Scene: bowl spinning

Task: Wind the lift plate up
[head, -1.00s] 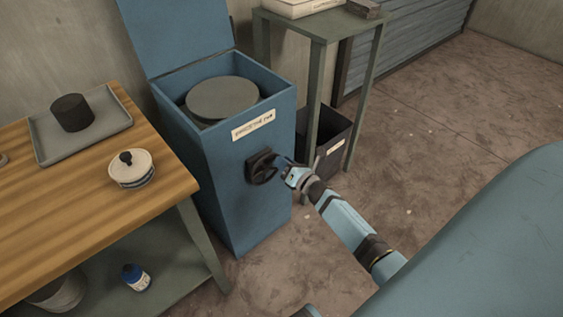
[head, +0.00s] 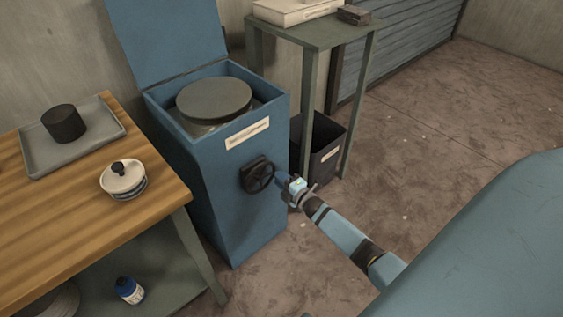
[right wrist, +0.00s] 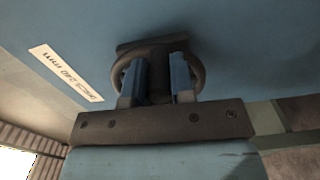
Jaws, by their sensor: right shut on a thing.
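The lift plate (head: 214,98) is a dark grey disc in the open top of a blue cabinet (head: 225,190). It sits level, a little above the cabinet's rim, with a lighter part showing below it. A black handwheel (head: 258,175) is mounted on the cabinet's front; it also shows in the right wrist view (right wrist: 198,72). My right gripper (head: 281,180) is at the wheel. In the right wrist view its two blue fingers (right wrist: 158,82) are shut on the wheel's dark grip between them. My left gripper is not in view.
A wooden table (head: 75,215) on the left holds a grey tray (head: 95,147) with a black cylinder (head: 64,123), and a lidded white pot (head: 123,179). A green stand (head: 310,35) and a dark bin (head: 325,150) are behind the cabinet's right side. Open floor lies to the right.

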